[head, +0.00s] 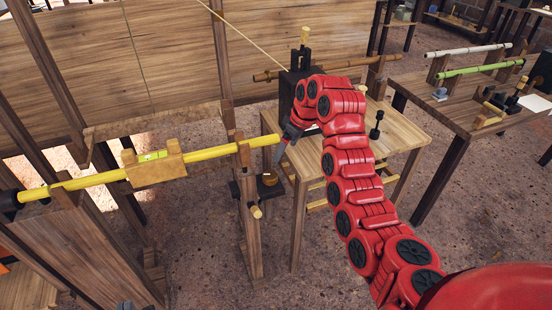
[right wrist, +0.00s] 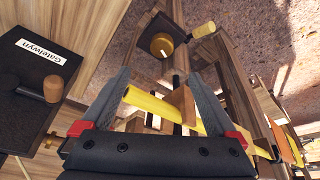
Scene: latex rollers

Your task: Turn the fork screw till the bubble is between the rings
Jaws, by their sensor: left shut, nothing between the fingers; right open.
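The spirit level (head: 172,168), a wooden block with a yellow-green vial (head: 152,156), sits on a long yellow pole (head: 90,181). The bubble and rings are too small to make out. The pole's right end rests in a wooden fork (head: 244,150) on a post. A round brass-coloured screw knob (head: 269,180) sits on a dark bracket beside the post. My right gripper (head: 279,152) is near the pole's end, above the knob. In the right wrist view its fingers (right wrist: 160,75) are open, with the knob (right wrist: 162,46) ahead, apart from them. The left gripper is out of view.
A wooden table (head: 400,135) with a dark upright box stands behind my right arm. In the right wrist view a black box labelled "Gatelwyn" (right wrist: 30,105) is at left. A second bench (head: 462,110) with white and green poles is at right.

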